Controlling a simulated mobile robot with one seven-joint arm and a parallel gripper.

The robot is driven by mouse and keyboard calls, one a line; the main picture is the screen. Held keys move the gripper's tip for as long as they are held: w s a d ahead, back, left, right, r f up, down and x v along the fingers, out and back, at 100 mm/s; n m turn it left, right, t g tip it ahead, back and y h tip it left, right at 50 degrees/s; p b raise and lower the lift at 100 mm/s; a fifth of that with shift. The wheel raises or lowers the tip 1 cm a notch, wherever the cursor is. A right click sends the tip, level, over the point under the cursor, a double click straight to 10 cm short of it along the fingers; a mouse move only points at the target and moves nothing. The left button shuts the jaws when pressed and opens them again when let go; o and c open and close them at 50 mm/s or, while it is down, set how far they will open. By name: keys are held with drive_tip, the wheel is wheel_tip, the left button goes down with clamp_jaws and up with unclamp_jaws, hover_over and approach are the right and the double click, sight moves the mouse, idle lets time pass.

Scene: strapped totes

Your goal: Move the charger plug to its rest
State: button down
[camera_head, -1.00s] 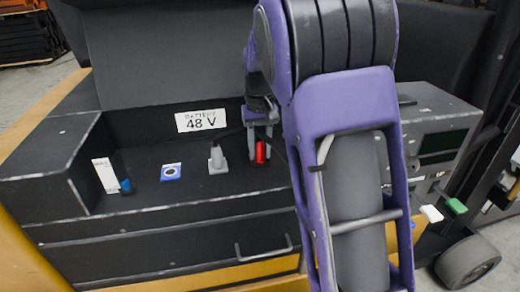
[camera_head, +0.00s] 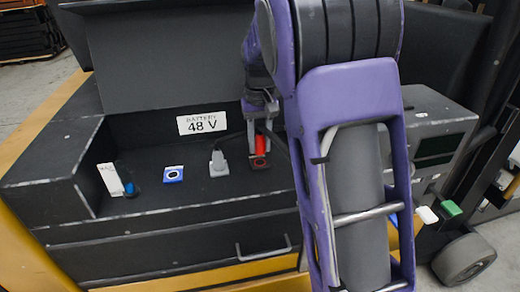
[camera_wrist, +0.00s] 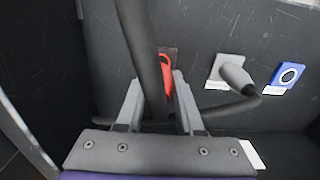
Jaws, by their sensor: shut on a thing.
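The charger plug appears to be the red plug (camera_head: 260,145), standing above a dark red-ringed socket plate (camera_head: 260,163) on the black battery deck. My gripper (camera_head: 260,128) reaches down from behind my purple arm and is shut on the red plug. The wrist view shows the red plug (camera_wrist: 167,75) between the two grey fingers (camera_wrist: 157,98). A thick dark cable crosses in front and hides part of it. A small gap to the plate seems to show, but contact is hard to tell. Which spot is the rest is not clear.
A grey plug (camera_head: 218,161) with a dark cable stands beside the red one. A blue ringed plate (camera_head: 173,174) is left of it, and a white block (camera_head: 110,179) with a blue-tipped dark part is further left. The deck's front is clear.

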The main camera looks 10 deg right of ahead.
sight(260, 127)
drive_tip(key=shift+r+p, duration=1.15)
drive_tip(key=shift+r, duration=0.3)
drive_tip(key=shift+r, duration=2.95)
drive_tip(key=shift+s, duration=0.1)
